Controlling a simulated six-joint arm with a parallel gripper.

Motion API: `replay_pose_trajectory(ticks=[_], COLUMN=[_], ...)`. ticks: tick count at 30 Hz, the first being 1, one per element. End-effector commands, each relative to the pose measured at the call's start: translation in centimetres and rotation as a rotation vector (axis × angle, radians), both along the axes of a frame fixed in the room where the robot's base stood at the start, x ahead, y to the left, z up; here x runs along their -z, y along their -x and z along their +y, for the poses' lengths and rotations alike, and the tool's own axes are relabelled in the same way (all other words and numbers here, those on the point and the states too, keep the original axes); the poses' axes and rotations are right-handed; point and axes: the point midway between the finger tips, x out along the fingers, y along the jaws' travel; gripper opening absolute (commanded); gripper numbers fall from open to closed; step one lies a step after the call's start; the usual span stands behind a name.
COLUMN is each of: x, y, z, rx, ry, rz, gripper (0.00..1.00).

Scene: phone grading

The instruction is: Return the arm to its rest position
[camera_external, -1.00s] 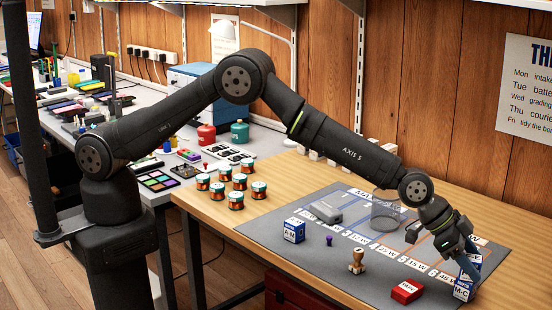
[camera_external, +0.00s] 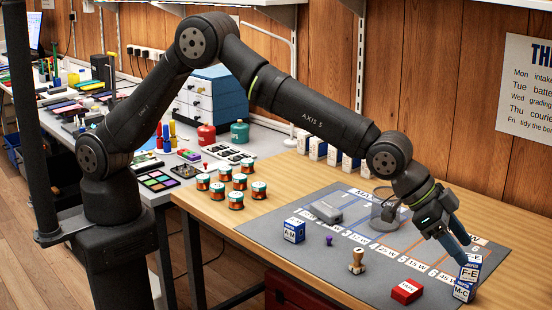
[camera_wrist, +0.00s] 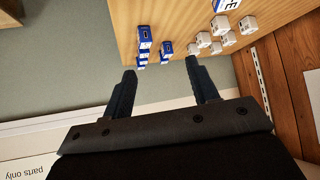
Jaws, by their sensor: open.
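My gripper (camera_external: 464,252) is at the right end of the grey mat (camera_external: 275,240) in the external view, just above and behind a small stack of white-and-blue boxes. The upper box (camera_external: 470,268) is marked F-E and the lower box (camera_external: 463,291) is marked M-C. In the wrist view my gripper (camera_wrist: 160,75) has its two dark fingers spread apart with nothing between them. Whether a fingertip touches the upper box is hard to tell from the external view.
The wood-panelled wall (camera_external: 455,100) is behind.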

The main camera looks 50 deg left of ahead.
Motion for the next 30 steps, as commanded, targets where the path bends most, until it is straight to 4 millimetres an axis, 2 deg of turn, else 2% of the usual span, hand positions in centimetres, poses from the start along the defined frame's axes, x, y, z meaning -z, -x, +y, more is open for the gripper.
replay_pose_trajectory(ticks=[6,30], x=[1.0,3.4], y=[-0.2,-0.5], z=[1.7,6.5], rx=[0.049,0.200], ry=[-0.003,-0.008], rz=[-0.004,-0.021], gripper=[0.54,0.54])
